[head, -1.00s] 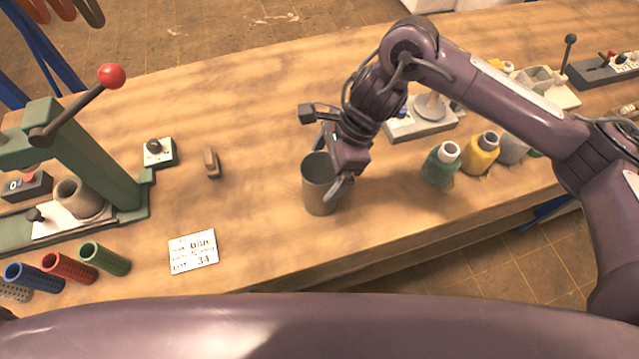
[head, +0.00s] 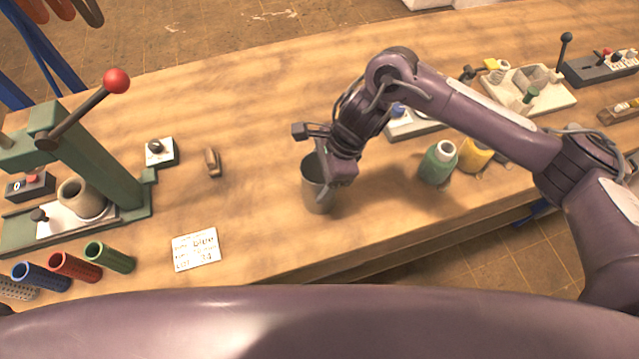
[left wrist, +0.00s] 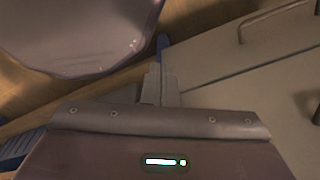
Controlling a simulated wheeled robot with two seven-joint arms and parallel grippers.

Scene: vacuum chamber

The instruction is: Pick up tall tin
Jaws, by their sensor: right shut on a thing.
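The tall tin (head: 316,190), a plain grey metal cup with an open top, is upright on the wooden bench near the middle of the head view. My right gripper (head: 327,172) is shut on its upper right side. The gripper hides part of the rim, and I cannot tell whether the tin's base is clear of the wood. My left gripper (left wrist: 161,84) shows in the left wrist view with its fingers together and nothing between them. It is away from the tin.
A white label card (head: 195,249) lies left of the tin, with a small brown block (head: 212,162) behind it. A green bottle (head: 437,165) and a yellow bottle (head: 474,156) stand at right.

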